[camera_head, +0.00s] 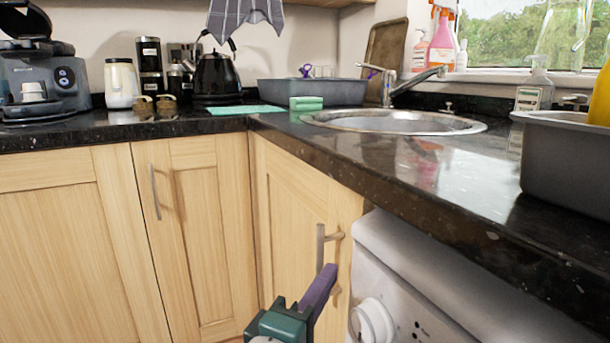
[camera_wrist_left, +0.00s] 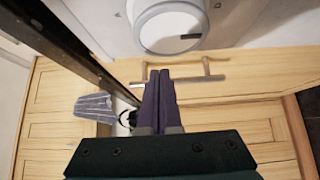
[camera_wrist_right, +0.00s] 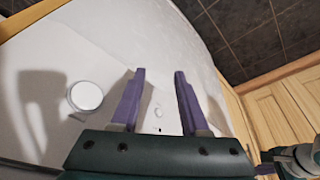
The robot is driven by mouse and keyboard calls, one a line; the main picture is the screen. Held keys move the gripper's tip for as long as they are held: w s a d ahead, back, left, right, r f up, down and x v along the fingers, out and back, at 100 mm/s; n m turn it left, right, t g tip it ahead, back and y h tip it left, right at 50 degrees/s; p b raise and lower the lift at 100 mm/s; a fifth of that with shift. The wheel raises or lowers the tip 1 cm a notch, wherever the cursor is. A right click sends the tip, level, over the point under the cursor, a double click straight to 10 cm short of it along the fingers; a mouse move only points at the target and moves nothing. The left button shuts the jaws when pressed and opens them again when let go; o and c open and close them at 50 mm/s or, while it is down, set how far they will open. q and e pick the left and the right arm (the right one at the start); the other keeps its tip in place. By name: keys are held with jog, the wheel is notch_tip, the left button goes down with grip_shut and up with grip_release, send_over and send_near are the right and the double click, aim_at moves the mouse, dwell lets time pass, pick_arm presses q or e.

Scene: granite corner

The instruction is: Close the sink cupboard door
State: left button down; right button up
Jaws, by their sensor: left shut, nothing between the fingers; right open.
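The sink cupboard door (camera_head: 285,200) is pale wood, below the counter corner beside the sink. It sits close to its frame; I cannot tell whether a small gap is left. Its bar handle (camera_head: 320,247) is upright near the door's right edge and also shows in the left wrist view (camera_wrist_left: 208,78). My left gripper (camera_head: 331,268) is shut and empty, its purple fingertips beside the handle and close to the door; I cannot tell if they touch. My right gripper (camera_wrist_right: 160,72) is open and empty, in front of the white appliance. It is out of the head view.
The white appliance (camera_head: 440,290) with a round dial (camera_head: 372,322) stands right of the door, under the black counter (camera_head: 440,190). Another cupboard door (camera_head: 205,235) adjoins at the left corner. The sink (camera_head: 400,122) is above. Dark floor tiles (camera_wrist_right: 240,35) show in the right wrist view.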

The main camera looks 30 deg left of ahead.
dwell(0.4)
pick_arm(q)
jog(key=shift+s, duration=0.1)
jog(key=s+d+p, duration=0.1)
jog(key=s, duration=0.8)
jog(key=shift+s+d, duration=0.4)
